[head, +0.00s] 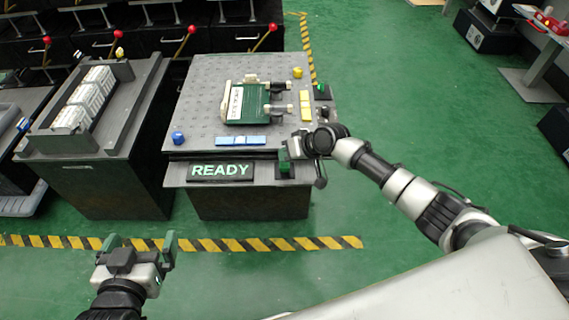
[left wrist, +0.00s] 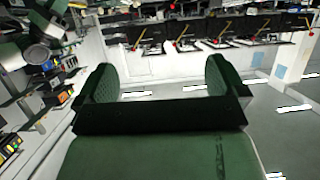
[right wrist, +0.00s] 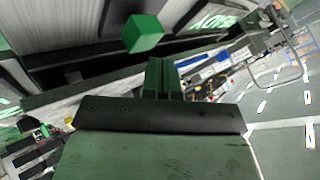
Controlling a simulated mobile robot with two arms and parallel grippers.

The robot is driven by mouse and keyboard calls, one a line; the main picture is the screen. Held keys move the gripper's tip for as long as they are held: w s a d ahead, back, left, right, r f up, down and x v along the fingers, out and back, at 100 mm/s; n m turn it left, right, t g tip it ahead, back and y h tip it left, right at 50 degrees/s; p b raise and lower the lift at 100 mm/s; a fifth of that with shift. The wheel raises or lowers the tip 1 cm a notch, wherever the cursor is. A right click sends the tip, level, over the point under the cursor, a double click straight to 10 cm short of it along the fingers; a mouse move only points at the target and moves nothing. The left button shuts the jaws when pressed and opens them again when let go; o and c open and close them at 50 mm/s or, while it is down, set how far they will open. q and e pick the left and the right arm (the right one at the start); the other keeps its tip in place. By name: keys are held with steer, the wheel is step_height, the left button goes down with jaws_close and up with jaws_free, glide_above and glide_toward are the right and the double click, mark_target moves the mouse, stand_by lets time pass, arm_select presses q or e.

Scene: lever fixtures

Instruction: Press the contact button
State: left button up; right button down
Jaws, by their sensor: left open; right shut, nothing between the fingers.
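A green cube-shaped button (right wrist: 143,33) shows just beyond my right fingertips in the right wrist view. In the head view the green button (head: 284,157) is at the table's front right corner, partly crowded by my right gripper (head: 294,147). My right gripper also shows in its wrist view (right wrist: 162,72), shut and empty, its fingertips pointing toward the cube. I cannot tell whether they touch it. My left gripper (head: 139,243) is open and empty over the floor at the lower left; its open fingers also show in the left wrist view (left wrist: 161,85).
The READY sign (head: 221,171) is on the table's front beside the button. On the grey perforated table (head: 205,85) are a green-and-white fixture (head: 250,103), blue blocks (head: 241,140), a blue knob (head: 178,138) and yellow pieces (head: 305,105). A grey bench (head: 95,140) stands left.

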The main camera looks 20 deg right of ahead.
arm_select(q)
steer(key=shift+w+d+r+t, duration=0.1)
steer(key=shift+w+r+t, duration=0.15)
steer(key=shift+r+t, duration=0.2)
arm_select(e)
steer(key=shift+f, duration=0.25)
arm_select(q)
steer(key=shift+w+d+r+t+h+b, duration=0.2)
steer(key=shift+r+t, duration=0.25)
steer(key=shift+r, duration=0.05)
steer(key=shift+w+d+r+t+h+b, duration=0.15)
steer(key=shift+r+t+h+b, duration=0.05)
steer(key=shift+r+t, duration=0.25)
arm_select(e)
steer(key=shift+f, duration=0.55)
stand_by(0.4)
steer(key=shift+r+p, duration=0.7)
arm_select(q)
steer(key=s+a+f+g+y, duration=0.1)
steer(key=s+f+g, duration=0.2)
steer(key=f+g, duration=0.2)
steer(key=shift+a+y, duration=0.3)
steer(key=shift+a, duration=0.1)
arm_select(e)
steer(key=shift+r, duration=0.25)
